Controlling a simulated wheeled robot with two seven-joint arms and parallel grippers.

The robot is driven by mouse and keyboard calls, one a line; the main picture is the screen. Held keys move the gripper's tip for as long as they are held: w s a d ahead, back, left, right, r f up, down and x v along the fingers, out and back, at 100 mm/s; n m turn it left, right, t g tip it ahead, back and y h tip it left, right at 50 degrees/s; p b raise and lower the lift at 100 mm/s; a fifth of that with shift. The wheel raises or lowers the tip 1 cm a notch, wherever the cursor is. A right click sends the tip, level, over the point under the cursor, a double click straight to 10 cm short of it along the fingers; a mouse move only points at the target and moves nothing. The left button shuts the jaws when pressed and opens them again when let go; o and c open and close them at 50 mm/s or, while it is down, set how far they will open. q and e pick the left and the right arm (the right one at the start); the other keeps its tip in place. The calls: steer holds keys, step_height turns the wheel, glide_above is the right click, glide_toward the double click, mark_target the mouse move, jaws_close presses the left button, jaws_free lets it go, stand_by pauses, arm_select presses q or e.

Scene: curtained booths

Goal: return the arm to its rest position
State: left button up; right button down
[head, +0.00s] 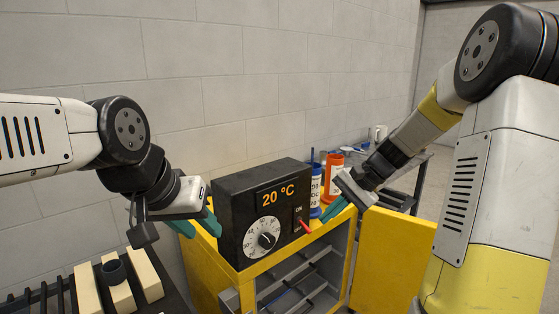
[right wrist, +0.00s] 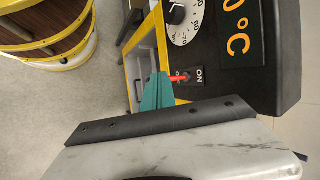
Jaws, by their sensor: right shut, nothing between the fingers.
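My right arm comes in from the right in the head view. Its teal fingers (head: 335,209) are together and empty, just right of the control box's red switch lever (head: 306,226). In the right wrist view the shut fingers (right wrist: 157,92) appear close beside the red lever (right wrist: 180,77); I cannot tell if they touch. The black control box (head: 256,205) reads 20 °C and has a white dial (head: 262,239). My left gripper (head: 197,226) is at the box's left side, its two teal fingers apart, with nothing seen between them.
The box stands on a yellow cabinet (head: 345,222) whose yellow door (head: 390,262) hangs open at the right. Orange (head: 334,160) and blue (head: 315,184) containers stand behind the right gripper. A rack with pale blocks (head: 147,275) and a dark cup (head: 114,272) is at lower left.

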steer(key=s+r+n+t+h, duration=0.2)
steer(key=s+r+n, duration=0.2)
steer(key=s, duration=0.6)
steer(key=s+d+r+n+t+h, duration=0.1)
steer(key=s+r+n+t+h, duration=0.1)
steer(key=s+r, duration=0.4)
steer(key=s+n+h, duration=0.1)
steer(key=s+n, duration=0.1)
steer(key=s, duration=0.2)
steer(key=shift+s+r+t, duration=0.3)
steer(key=shift+s+t, duration=0.05)
steer(key=shift+t, duration=0.05)
steer(key=shift+d, duration=0.2)
